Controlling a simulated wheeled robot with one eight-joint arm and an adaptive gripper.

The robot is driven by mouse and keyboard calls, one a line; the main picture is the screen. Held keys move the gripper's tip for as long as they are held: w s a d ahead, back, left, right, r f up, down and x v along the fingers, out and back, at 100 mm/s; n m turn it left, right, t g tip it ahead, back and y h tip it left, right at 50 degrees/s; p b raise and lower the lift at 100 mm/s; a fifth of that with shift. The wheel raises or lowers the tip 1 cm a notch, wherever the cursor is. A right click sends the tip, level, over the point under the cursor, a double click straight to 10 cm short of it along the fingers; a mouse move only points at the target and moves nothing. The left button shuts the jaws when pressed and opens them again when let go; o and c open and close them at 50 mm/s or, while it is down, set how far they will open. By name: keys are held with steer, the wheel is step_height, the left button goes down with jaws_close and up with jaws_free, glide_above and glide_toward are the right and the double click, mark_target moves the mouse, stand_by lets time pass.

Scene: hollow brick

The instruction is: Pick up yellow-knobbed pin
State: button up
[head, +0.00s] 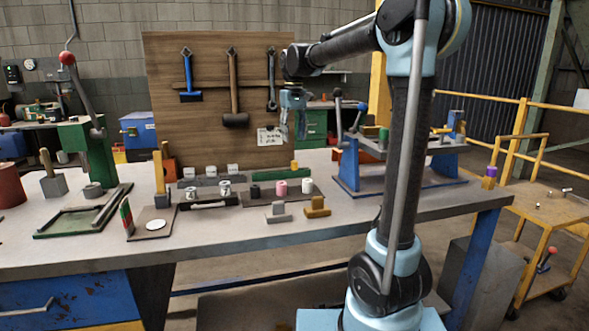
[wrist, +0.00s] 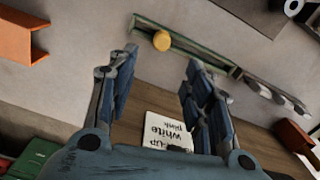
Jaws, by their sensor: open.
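The yellow-knobbed pin (wrist: 161,41) shows in the wrist view as a round yellow knob at a long green rail (wrist: 205,55). In the head view the small yellow pin (head: 294,166) stands near the right end of the green rail (head: 270,174) towards the back of the workbench. My gripper (head: 300,132) hangs above the back of the bench, above the pin, in the head view. In the wrist view my gripper (wrist: 160,62) is open and empty, and the knob appears beyond the gap between its fingertips. The pin's shaft is hidden.
A tray with black, pink and white cylinders (head: 281,187) lies in front of the rail. A blue-legged stand (head: 348,166) is to the right. A wooden board with hanging tools (head: 235,90) rises behind. A printed card (wrist: 168,131) shows between my fingers.

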glide_above(294, 161)
steer(key=f, duration=0.5)
steer(key=shift+w+f, duration=0.3)
steer(key=shift+w, duration=0.1)
steer(key=shift+s+d+f, duration=0.1)
steer(key=shift+s+f, duration=0.1)
steer(key=shift+f, duration=1.15)
steer(key=shift+s+f, duration=0.15)
steer(key=shift+f, duration=1.2)
jaws_close()
